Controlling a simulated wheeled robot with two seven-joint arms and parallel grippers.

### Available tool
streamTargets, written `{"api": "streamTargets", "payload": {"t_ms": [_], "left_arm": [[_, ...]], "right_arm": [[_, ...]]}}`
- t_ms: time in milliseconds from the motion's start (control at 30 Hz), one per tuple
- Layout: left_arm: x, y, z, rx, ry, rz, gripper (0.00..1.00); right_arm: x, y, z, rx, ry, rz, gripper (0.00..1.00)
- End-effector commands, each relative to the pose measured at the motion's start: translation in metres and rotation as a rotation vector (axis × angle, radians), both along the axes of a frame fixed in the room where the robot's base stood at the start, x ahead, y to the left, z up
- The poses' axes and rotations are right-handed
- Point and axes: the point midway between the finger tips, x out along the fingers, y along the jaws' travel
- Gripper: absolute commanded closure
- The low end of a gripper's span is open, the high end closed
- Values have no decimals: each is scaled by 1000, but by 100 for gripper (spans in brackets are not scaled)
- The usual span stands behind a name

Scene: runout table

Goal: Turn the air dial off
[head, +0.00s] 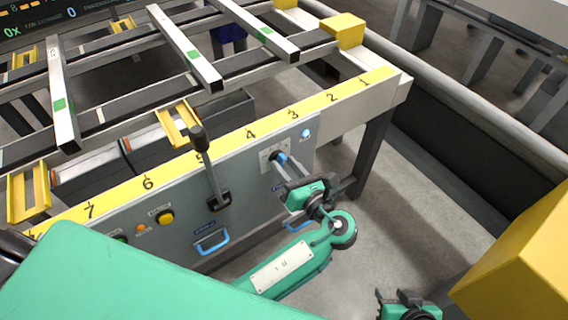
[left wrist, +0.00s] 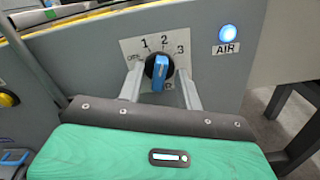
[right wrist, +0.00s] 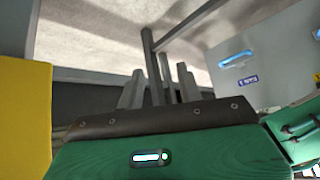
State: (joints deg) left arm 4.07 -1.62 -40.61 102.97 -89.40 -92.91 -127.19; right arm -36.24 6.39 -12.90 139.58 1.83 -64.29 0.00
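The air dial (left wrist: 160,71) is a black round knob with a blue grip bar, on a white plate (left wrist: 128,48) marked 1, 2 and 3. The bar stands roughly upright in the left wrist view; I cannot tell which end points. The blue lamp (left wrist: 228,32) beside the AIR label (left wrist: 226,49) is lit. My left gripper (left wrist: 161,84) is open, one finger on each side of the dial, with gaps showing. In the head view, the left gripper (head: 281,164) reaches the panel and partly covers the dial. My right gripper (right wrist: 160,85) is open and empty, low at right, away from the panel.
The grey panel (head: 180,212) also carries a black-knobbed lever (head: 208,165), a yellow button (head: 166,217) and blue handles (head: 212,243). A yellow numbered strip (head: 215,145) edges the table above. A table leg (head: 372,150) stands right of the dial. Floor (head: 420,200) is clear farther right.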

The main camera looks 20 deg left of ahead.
Motion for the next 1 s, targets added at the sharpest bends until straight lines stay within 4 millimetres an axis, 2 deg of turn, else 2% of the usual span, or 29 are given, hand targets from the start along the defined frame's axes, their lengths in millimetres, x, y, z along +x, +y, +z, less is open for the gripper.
{"api": "streamTargets", "payload": {"t_ms": [233,400,433,733,1000], "left_arm": [[0,0,0,0,0,0,65],[0,0,0,-1,1,0,98],[0,0,0,-1,1,0,100],[0,0,1,-11,-12,0,100],[-1,0,3,-80,-98,1,100]], "right_arm": [[0,0,0,1,-1,1,64],[0,0,0,1,-1,1,64],[0,0,0,1,-1,1,64],[-2,-3,2,-9,20,-4,64],[-19,-27,12,-74,161,-35,64]]}}
